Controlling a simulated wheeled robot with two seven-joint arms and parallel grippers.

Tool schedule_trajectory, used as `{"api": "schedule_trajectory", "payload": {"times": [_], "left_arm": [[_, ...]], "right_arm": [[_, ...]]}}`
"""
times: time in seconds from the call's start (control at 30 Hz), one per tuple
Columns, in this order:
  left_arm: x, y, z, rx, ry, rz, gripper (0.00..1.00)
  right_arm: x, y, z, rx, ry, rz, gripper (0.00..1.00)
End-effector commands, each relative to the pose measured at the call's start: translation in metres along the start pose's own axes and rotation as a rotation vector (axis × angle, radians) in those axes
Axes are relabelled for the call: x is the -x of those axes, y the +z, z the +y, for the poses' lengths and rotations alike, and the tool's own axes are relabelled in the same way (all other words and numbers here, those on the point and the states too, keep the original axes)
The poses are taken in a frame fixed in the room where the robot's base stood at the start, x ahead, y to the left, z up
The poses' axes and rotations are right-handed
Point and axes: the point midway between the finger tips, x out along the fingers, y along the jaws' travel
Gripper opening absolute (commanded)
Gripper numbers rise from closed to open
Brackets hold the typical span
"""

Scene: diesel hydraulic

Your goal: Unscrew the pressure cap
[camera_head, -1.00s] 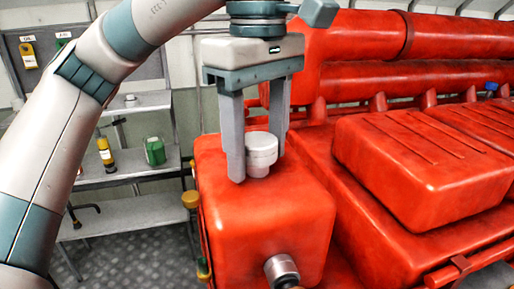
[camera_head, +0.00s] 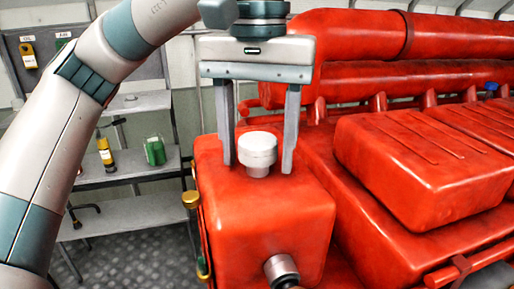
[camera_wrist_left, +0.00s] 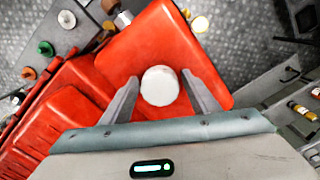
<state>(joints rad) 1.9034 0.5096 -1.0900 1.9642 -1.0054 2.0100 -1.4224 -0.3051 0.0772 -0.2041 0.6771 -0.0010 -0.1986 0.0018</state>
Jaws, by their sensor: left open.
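The pressure cap (camera_head: 257,149) is a light grey, round, stepped knob on top of a red tank (camera_head: 265,215). It also shows as a pale disc in the left wrist view (camera_wrist_left: 160,86). My left gripper (camera_head: 257,168) points down over the tank, with one finger on each side of the cap. Its jaws are open, and gaps show between the fingers and the cap in the left wrist view (camera_wrist_left: 158,84). My right gripper is not in view.
Red engine covers (camera_head: 425,165) and red pipes (camera_head: 380,85) fill the right side. A metal fitting (camera_head: 281,270) sticks out of the tank's front. A yellow knob (camera_head: 191,199) is at its left. Shelves (camera_head: 130,172) with a green box (camera_head: 154,151) and a yellow bottle (camera_head: 105,150) stand at the left.

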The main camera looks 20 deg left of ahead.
Motion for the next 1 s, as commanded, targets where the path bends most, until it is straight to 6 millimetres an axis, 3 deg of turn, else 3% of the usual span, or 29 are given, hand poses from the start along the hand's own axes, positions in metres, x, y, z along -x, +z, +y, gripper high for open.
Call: {"api": "schedule_trajectory", "payload": {"times": [0.5, 0.87, 1.0], "left_arm": [[0.0000, 0.0000, 0.0000, -0.544, 0.000, 0.000, 0.55], [0.0000, 0.0000, 0.0000, -0.613, 0.000, 0.000, 0.55], [0.0000, 0.0000, 0.0000, -0.612, 0.000, 0.000, 0.24]], "right_arm": [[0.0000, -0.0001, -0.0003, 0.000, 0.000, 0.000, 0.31], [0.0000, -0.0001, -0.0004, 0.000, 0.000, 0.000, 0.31], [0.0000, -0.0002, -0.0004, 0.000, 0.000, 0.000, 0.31]]}}
